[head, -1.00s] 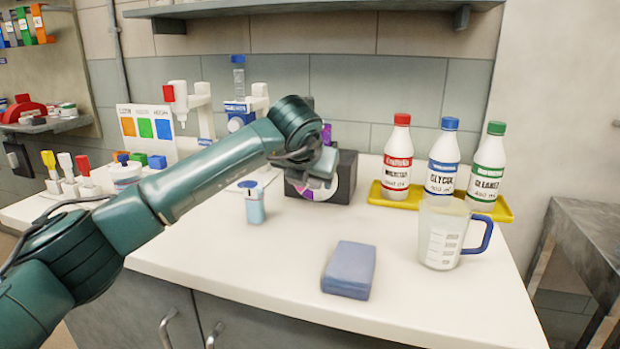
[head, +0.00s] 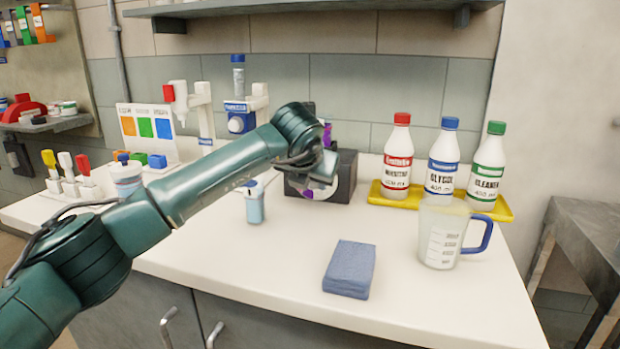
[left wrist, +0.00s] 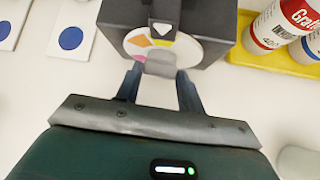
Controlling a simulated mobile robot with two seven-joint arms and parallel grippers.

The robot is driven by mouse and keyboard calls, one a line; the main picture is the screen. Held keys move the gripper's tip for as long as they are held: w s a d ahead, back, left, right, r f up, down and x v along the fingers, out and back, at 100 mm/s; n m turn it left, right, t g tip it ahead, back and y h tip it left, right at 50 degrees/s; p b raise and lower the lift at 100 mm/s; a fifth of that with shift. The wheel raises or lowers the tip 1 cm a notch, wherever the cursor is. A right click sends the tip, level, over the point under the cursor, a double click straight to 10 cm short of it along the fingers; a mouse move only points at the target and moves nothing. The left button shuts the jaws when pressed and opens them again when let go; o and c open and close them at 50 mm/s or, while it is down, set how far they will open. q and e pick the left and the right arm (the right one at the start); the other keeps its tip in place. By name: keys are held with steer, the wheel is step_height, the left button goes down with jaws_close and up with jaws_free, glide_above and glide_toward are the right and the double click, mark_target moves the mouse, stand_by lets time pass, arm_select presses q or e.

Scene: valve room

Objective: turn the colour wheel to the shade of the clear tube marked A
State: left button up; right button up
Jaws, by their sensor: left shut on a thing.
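The colour wheel (left wrist: 140,42) is a white-rimmed disc with coloured sectors on the front of a black box (left wrist: 213,55). In the left wrist view, yellow, orange and pink sectors show below a dark tab with a white arrow (left wrist: 161,28). My left gripper (left wrist: 160,72) is shut on the wheel's grey grip (left wrist: 160,66), low on the disc. In the head view my left gripper (head: 322,174) covers much of the wheel; purple sectors (head: 316,194) show below it. A purple item (head: 327,134) shows behind my wrist; I cannot read any mark on it. My right gripper is out of view.
Right of the box stand three bottles (head: 441,170) on a yellow tray (head: 400,198), with a measuring jug (head: 440,238) in front. A blue sponge (head: 350,268) and a small light-blue bottle (head: 254,203) stand nearer. The counter between them is clear.

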arm_select(q)
steer(key=shift+c, duration=0.3)
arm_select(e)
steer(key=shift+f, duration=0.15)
arm_select(q)
steer(key=shift+d+f+m+y+b, duration=0.2)
steer(key=shift+m+y+b, duration=0.25)
steer(key=shift+b, duration=0.25)
steer(key=shift+s+d+m+t+y+b, duration=0.1)
steer(key=shift+d+m+t+y+b, duration=0.1)
steer(key=shift+m+t+y+b, duration=0.45)
steer(key=shift+d+f+t+y+b, duration=0.15)
steer(key=shift+t+y+b, duration=0.2)
steer(key=shift+y+b, duration=0.7)
steer(key=shift+m+y+b, duration=0.25)
steer(key=shift+m+b, duration=0.05)
steer(key=shift+m, duration=0.1)
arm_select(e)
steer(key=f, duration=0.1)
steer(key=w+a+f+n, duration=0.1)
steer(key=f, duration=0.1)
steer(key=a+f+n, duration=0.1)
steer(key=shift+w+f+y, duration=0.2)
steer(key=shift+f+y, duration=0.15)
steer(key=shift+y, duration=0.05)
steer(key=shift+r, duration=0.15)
arm_select(q)
steer(key=o, duration=1)
steer(key=shift+s, duration=0.1)
